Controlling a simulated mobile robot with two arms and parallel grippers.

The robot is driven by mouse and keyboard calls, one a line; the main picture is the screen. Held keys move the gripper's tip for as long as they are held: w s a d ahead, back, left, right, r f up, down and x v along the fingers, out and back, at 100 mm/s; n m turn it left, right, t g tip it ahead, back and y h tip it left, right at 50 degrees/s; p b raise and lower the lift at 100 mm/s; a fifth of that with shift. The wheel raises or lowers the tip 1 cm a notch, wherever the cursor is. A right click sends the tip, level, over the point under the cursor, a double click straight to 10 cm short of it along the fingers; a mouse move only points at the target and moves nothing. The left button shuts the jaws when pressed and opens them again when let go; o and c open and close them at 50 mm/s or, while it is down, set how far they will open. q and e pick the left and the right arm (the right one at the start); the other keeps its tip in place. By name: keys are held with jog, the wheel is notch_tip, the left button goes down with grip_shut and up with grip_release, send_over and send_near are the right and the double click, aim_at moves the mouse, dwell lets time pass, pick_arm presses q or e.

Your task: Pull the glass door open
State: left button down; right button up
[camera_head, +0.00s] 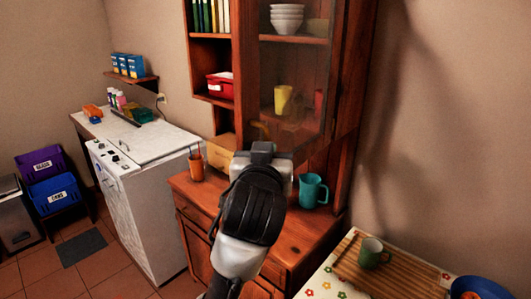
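The glass door (300,65) is on the upper part of a red-brown wooden cabinet (355,75). Its pane is dark and see-through, and it looks shut or nearly shut. Stacked white bowls (287,18) and a yellow cup (283,99) show behind the glass. One arm of mine, which I take as the left, rises from the bottom, left of the middle. Its gripper (263,148) is at the door's lower edge. Its own wrist hides the fingers and any handle there, so I cannot tell whether it touches the door. My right gripper is not in view.
A teal mug (313,190) and an orange pencil cup (196,165) stand on the cabinet's counter. A table with a wooden mat (350,262), a green mug (373,253) and a blue bowl (480,288) is at lower right. A white appliance (150,205) stands left.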

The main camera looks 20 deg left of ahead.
pick_arm(q)
jog(key=shift+d+r, duration=0.1)
jog(key=shift+d, duration=0.15)
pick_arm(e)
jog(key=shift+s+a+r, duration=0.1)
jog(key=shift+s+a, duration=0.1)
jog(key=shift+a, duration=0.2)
pick_arm(q)
jog(key=c, duration=1.5)
grip_release()
jog(key=o, duration=0.3)
jog(key=shift+w+d, duration=0.1)
jog(key=shift+d, duration=0.05)
jog(key=b+v, duration=0.3)
jog(key=v, duration=0.7)
jog(key=shift+s, duration=0.4)
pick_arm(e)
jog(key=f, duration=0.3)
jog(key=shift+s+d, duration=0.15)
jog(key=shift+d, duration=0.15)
